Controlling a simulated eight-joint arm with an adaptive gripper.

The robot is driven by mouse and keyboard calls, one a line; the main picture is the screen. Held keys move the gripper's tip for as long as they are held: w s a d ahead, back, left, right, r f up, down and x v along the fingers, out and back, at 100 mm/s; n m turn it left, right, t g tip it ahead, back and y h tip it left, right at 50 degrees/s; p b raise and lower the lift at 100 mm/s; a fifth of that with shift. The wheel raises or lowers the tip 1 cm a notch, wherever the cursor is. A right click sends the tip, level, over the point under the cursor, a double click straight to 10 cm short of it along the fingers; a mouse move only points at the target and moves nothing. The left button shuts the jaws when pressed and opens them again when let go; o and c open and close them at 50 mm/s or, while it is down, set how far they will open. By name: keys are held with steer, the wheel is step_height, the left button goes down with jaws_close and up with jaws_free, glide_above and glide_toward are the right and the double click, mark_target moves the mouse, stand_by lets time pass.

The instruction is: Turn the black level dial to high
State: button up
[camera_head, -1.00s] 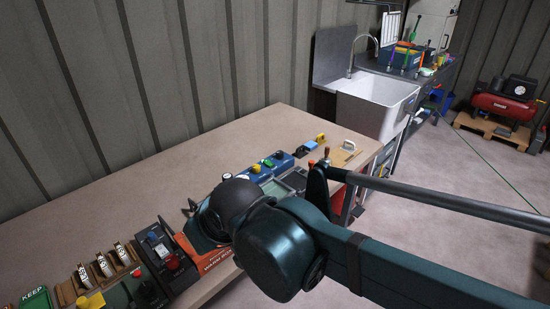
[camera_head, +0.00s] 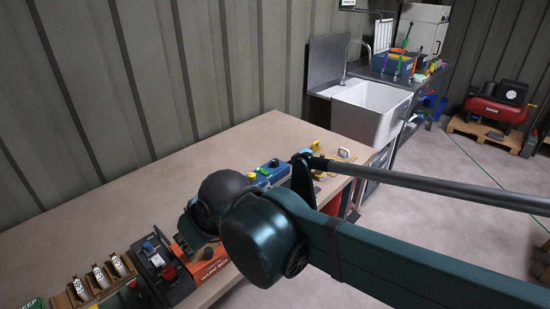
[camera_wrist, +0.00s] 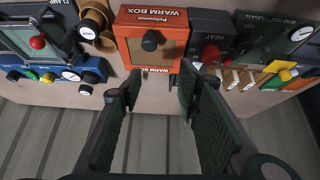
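The orange warm box (camera_wrist: 152,22) is at the upper middle of the wrist view, with one black dial (camera_wrist: 152,40) on its face. Any level marks around this dial are too small to read. My gripper (camera_wrist: 155,92) is open and empty, its two dark fingers apart below the box in that picture. The dial shows above the gap between the fingertips, and no finger appears to touch it. In the head view the warm box (camera_head: 210,268) is partly covered by my arm, which hides most of the gripper.
A dark heat box (camera_wrist: 222,28) with a red knob (camera_wrist: 210,53) stands right beside the warm box in the wrist view. A blue box (camera_wrist: 62,72) with several dials is at left. The bench (camera_head: 130,205) is clear toward the wall. A white sink (camera_head: 372,105) stands beyond.

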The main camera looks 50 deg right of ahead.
steer(key=w+d+r+n+g+p, duration=0.1)
steer(key=w+d+r+g+p, duration=0.1)
steer(key=w+d+r+p, duration=0.55)
steer(key=n+g+p, duration=0.5)
steer(key=p, duration=0.7)
glide_above(275, 160)
steer(key=a, duration=0.1)
step_height(275, 160, down, 8)
steer(key=shift+w+f, duration=0.1)
steer(key=shift+d+f, duration=0.35)
steer(key=shift+d, duration=0.15)
steer(key=shift+f, duration=0.1)
steer(key=shift+s+a+f, duration=0.1)
steer(key=shift+f, duration=1.8)
steer(key=shift+s+f, duration=0.1)
steer(key=shift+f, duration=1.8)
steer(key=c, duration=0.9)
